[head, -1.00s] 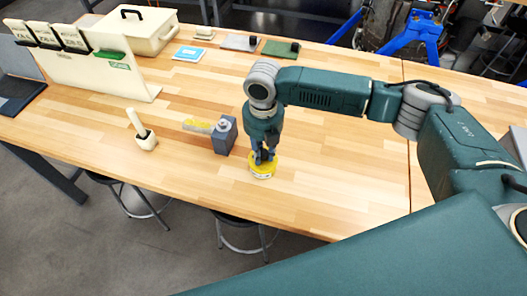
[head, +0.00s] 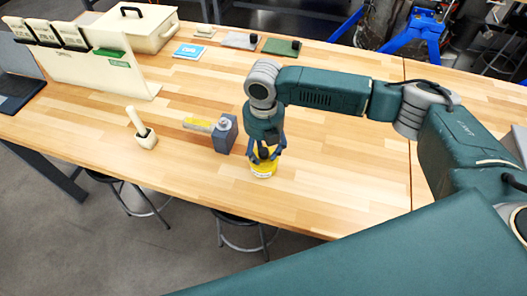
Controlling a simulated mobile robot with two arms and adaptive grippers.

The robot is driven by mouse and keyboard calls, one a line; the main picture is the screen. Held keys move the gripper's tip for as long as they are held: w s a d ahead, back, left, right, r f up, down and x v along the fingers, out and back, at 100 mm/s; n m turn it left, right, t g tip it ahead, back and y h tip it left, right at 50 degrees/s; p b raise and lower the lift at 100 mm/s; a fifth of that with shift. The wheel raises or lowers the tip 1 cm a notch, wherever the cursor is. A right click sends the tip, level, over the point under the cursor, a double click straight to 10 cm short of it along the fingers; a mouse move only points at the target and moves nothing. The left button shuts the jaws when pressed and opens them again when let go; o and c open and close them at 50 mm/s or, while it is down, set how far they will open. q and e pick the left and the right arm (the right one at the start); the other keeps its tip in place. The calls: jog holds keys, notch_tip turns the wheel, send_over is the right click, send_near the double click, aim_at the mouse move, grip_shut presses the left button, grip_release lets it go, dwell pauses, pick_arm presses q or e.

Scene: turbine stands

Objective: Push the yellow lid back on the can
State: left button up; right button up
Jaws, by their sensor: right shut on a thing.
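The can (head: 263,174), yellow with a pale band, stands upright on the wooden table near its front edge. The yellow lid (head: 264,163) is at its top, partly hidden by my right gripper; I cannot tell whether it is fully seated. My right gripper (head: 264,157) points down from above, its fingers on either side of the lid, shut on it. A dark part shows between the fingers. My left gripper is not in view.
A grey block-shaped holder (head: 225,134) with a yellow-marked piece stands just left of the can. A small cream holder (head: 146,138) with an upright handle is farther left. A cream rack (head: 95,68) and lidded box (head: 138,29) stand behind. The table right of the can is clear.

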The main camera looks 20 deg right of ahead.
aim_at(264, 151)
jog(key=shift+s+f, duration=0.25)
jog(key=shift+s, duration=0.05)
notch_tip(264, 151, up, 3)
jog(key=p, duration=0.2)
jog(key=shift+w+f+p, duration=0.15)
jog(key=shift+f+p, duration=0.05)
jog(key=shift+p, duration=0.2)
notch_tip(264, 151, up, 3)
jog(key=shift+f+p, duration=0.1)
jog(key=shift+p, duration=1.05)
jog(key=shift+w+r, duration=0.1)
jog(key=shift+r, duration=0.85)
